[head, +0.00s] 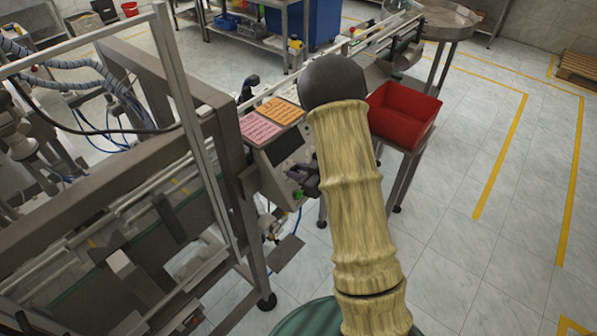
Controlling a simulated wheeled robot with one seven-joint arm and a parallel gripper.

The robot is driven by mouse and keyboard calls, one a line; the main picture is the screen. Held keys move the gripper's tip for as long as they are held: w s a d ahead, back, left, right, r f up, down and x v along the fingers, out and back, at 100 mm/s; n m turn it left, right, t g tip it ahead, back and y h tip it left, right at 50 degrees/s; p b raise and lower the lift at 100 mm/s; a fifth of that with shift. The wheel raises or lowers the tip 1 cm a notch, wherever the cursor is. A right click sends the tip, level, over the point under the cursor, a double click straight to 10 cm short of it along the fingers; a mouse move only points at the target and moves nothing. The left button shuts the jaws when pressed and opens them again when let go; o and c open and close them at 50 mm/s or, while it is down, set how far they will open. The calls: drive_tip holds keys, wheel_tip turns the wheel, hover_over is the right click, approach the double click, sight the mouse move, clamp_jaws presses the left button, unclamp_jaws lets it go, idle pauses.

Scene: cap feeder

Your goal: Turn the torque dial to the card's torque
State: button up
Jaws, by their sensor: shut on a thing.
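The grey control panel (262,172) stands left of my arm, with a dark screen (284,147) and small controls on its face. A pink card (259,128) and an orange card (281,112) lie on top of it; their writing is too small to read. My gripper (308,183) shows only as a dark part at the panel's right side, mostly behind my yellow-sleeved arm. It is shut at the panel's controls. The torque dial is hidden by the gripper and arm, so its setting cannot be read.
A red bin (404,115) stands just right of my arm on a metal stand. A metal frame machine (200,150) with rails fills the left. A round feeder bowl (447,20) is at the back. The tiled floor at right is clear.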

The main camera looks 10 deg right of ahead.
drive_tip(key=shift+f+n+b, duration=0.1)
drive_tip(key=shift+n+b, duration=0.25)
drive_tip(key=shift+n, duration=0.05)
drive_tip(key=n+b, duration=0.2)
drive_tip(key=n, duration=0.1)
drive_tip(key=shift+f+y+b, duration=0.1)
drive_tip(key=shift+y+b, duration=0.3)
drive_tip(key=n+g+b, duration=0.1)
drive_tip(key=n+b, duration=0.1)
drive_tip(key=n, duration=0.1)
drive_tip(key=n+b, duration=0.2)
drive_tip(key=n, duration=0.1)
drive_tip(key=shift+d+g+y, duration=0.1)
drive_tip(key=shift+g+y, duration=0.2)
drive_tip(key=shift+g, duration=0.1)
drive_tip(key=n+g+b, duration=0.1)
drive_tip(key=n+b, duration=0.2)
drive_tip(key=n, duration=0.1)
drive_tip(key=shift+n, duration=0.4)
drive_tip(key=n+g+b, duration=0.1)
drive_tip(key=n+b, duration=0.1)
drive_tip(key=n, duration=0.2)
drive_tip(key=shift+r+n+b, duration=0.2)
drive_tip(key=shift+n+b, duration=0.1)
drive_tip(key=shift+n, duration=0.1)
drive_tip(key=o, duration=1)
